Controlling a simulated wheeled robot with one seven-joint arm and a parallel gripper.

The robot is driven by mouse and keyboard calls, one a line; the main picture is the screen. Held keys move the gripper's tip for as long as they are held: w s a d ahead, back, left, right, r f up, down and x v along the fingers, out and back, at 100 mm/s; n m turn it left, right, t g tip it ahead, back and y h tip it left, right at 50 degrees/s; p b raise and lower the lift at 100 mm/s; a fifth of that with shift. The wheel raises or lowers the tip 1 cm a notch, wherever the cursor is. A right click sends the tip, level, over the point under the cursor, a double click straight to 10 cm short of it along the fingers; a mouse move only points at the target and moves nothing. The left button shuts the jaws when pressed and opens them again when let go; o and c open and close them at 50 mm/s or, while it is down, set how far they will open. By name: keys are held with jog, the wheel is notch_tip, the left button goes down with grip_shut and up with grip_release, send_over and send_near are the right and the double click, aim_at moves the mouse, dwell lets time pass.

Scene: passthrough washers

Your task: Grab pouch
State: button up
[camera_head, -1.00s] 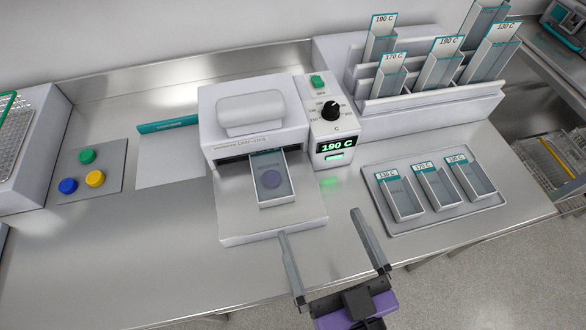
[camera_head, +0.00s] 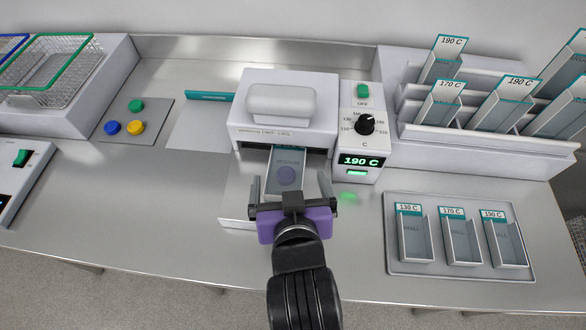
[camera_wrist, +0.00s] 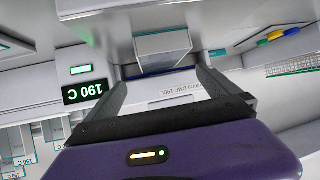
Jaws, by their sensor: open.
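The pouch (camera_head: 287,160) is a pale flat packet with a teal band and a purple round mark, labelled MEDIUM. It sticks out of the front slot of the white heat sealer (camera_head: 283,128), over the sealer's front shelf. My gripper (camera_head: 290,183) is open, its two grey fingers on either side of the pouch's near end, apart from it as far as I can tell. In the wrist view, which is upside down, the pouch (camera_wrist: 163,45) shows beyond and between the open fingers (camera_wrist: 162,78). Whether the fingers are level with it is unclear.
The sealer's control box (camera_head: 360,135) reads 190 C, close on the right. A tray (camera_head: 460,268) with three small pouches lies at right, below a rack (camera_head: 480,145) of larger pouches.

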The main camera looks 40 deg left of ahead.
aim_at(286, 165)
jog(key=p+x, duration=0.1)
jog(key=x, duration=0.6)
jog(key=shift+f, duration=0.2)
jog(key=shift+c, duration=0.2)
jog(key=c, duration=1.4)
jog(key=shift+o, duration=0.2)
jog(key=shift+s, duration=0.1)
